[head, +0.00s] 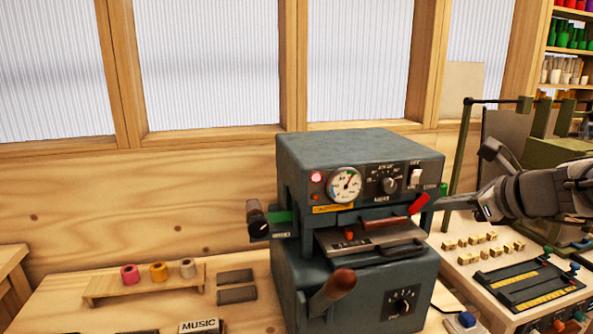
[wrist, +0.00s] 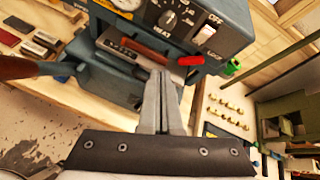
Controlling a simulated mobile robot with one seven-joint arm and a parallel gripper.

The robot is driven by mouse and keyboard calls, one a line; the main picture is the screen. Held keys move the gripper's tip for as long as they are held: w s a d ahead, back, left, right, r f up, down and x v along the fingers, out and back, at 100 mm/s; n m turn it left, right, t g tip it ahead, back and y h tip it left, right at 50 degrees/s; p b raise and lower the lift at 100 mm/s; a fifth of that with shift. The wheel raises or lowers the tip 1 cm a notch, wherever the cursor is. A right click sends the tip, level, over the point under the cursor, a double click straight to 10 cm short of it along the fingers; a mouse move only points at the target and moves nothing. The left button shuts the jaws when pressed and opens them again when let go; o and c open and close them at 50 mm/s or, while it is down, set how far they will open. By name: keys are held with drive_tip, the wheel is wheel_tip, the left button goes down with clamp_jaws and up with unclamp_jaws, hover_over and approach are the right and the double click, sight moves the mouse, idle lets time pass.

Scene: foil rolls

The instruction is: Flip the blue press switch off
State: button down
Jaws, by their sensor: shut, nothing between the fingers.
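The blue-grey press (head: 360,150) stands on the wooden bench in the middle of the head view. Its white rocker switch (head: 416,178) is at the upper right of the front panel, under an OFF label. The switch also shows in the wrist view (wrist: 206,34), but its exact tilt is hard to read. A red lamp (head: 316,177) glows on the panel's left. My gripper (head: 446,204) reaches in from the right, below and to the right of the switch and apart from it. In the wrist view its two fingers (wrist: 163,78) are together and empty.
A red tab (head: 419,203) juts out just below the switch, near my fingertips. A wooden-handled lever (head: 341,281) sticks out in front of the press. Foil rolls stand on a rack (head: 142,285) at left. Small brass-colored blocks (head: 483,247) and a green machine stand at right.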

drive_tip(key=w+d+r+m+t, duration=0.1)
drive_tip(key=d+m, duration=0.4)
drive_tip(key=shift+w+d+r+t+h, duration=0.3)
drive_tip(key=shift+d+r+h, duration=0.05)
drive_tip(key=shift+r+h, duration=0.05)
